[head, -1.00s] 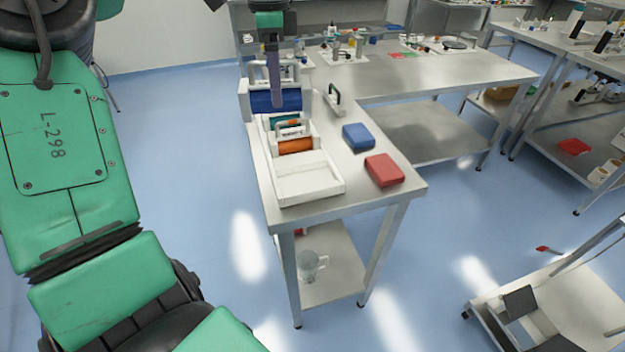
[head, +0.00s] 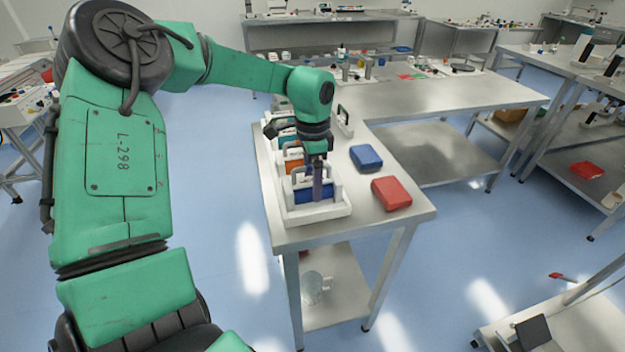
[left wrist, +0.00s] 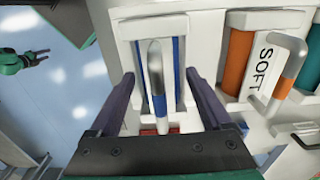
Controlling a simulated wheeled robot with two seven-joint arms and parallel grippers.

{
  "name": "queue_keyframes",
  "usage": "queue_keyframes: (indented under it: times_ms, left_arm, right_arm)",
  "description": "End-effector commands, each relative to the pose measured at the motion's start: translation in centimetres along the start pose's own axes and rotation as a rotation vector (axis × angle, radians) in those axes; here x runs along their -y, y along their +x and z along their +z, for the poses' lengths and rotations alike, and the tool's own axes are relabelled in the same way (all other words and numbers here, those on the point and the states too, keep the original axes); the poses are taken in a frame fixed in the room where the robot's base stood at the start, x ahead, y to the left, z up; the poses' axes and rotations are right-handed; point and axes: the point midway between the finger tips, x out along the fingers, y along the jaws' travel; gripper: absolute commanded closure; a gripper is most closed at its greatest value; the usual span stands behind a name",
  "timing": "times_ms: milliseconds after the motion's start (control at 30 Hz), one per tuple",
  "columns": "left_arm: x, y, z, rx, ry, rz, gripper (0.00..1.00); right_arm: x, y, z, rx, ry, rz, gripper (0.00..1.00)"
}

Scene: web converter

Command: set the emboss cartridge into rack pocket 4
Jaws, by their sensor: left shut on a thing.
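The emboss cartridge, a blue roll (head: 307,196) with white end plates, is at the near end of the white rack (head: 320,217). It is low in or just above the near pocket; whether it rests on the floor of the pocket I cannot tell. My left gripper (head: 318,190) points down and is shut on the cartridge. In the left wrist view, the gripper's purple fingers (left wrist: 159,98) flank the metal-and-blue handle (left wrist: 157,75). No pocket number is readable. A small green-and-dark gripper (left wrist: 36,58), probably my right one, shows at left there; its jaws are unclear.
An orange cartridge (left wrist: 236,62) marked SOFT and a teal one (left wrist: 308,137) stand in the rack behind. A blue box (head: 366,157) and a red box (head: 391,193) lie on the steel table (head: 400,226) to the right. Clear tabletop lies between rack and boxes.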

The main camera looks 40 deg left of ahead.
Motion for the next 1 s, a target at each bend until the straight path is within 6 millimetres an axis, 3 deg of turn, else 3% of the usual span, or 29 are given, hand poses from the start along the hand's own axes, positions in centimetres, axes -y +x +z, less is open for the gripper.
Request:
queue_keyframes:
  times_ms: [367, 400, 433, 767, 867, 1000]
  left_arm:
    - [0.0, 1.2, -0.1, -0.003, 0.001, -0.002, 1.0]
    - [0.0, 1.2, 0.0, -0.001, 0.001, -0.001, 0.1]
    - [0.0, 1.1, 0.0, -0.001, 0.001, -0.001, 0.0]
    - [0.1, 0.5, -0.1, -0.002, 0.001, -0.002, 0.0]
    - [0.1, -1.3, -0.1, -0.005, 0.0, -0.005, 0.0]
    - [0.1, -5.2, -0.1, -0.003, 0.0, -0.008, 0.0]
  right_arm:
    - [0.0, 0.2, -0.1, -0.001, 0.0, 0.0, 0.5]
    - [0.0, 0.1, -0.1, -0.001, 0.0, 0.0, 0.5]
    - [0.0, 0.1, -0.1, -0.001, 0.0, 0.0, 0.5]
    - [0.0, 0.0, -0.1, -0.002, -0.001, 0.0, 0.5]
    - [0.0, 0.7, -0.1, -0.002, -0.001, 0.0, 0.5]
    - [0.0, 1.5, 0.0, -0.002, -0.001, 0.0, 0.5]
